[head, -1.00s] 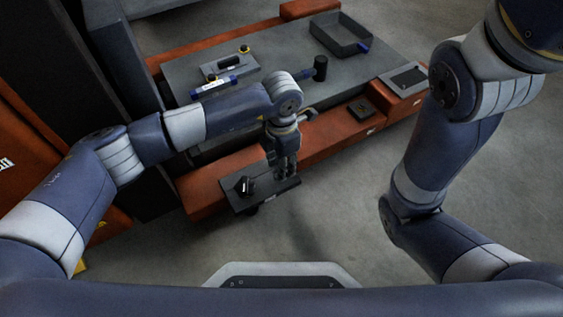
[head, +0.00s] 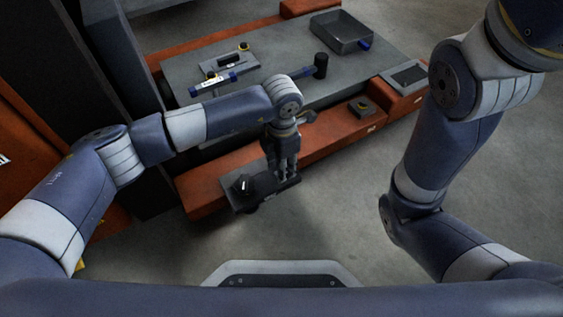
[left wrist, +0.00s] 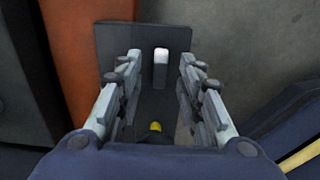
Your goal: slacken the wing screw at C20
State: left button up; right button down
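A dark plate (head: 262,194) juts out in front of the orange beam. A black upright part with a pale mark (head: 243,184) stands at its left end. It seems to be the pale-tipped post (left wrist: 161,68) in the left wrist view. My left gripper (head: 284,177) points down over the plate's right end. In the left wrist view its fingers (left wrist: 160,90) are apart, with a small yellow-tipped part (left wrist: 155,127) low between them. I cannot tell which part is the wing screw at C20, and I see no label. My right gripper is out of view.
Behind the orange beam (head: 215,187), a grey bench top (head: 285,70) carries a grey tray (head: 342,30), a black-headed mallet (head: 320,64) and a blue-ended tool (head: 215,84). A small dark square block (head: 361,107) sits on the beam. Floor in front is clear.

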pick_arm(q)
jog(key=shift+f+b, duration=0.65)
jog(key=shift+f, duration=0.5)
jog(key=shift+c, duration=0.5)
grip_shut()
jog(key=n+p, duration=0.2)
jog(key=shift+r+n, duration=0.3)
jog(key=shift+n, duration=0.1)
jog(key=shift+f+n+p, duration=0.1)
jog(key=shift+n+p, duration=0.6)
jog(key=shift+n, duration=0.2)
jog(key=shift+f, duration=0.15)
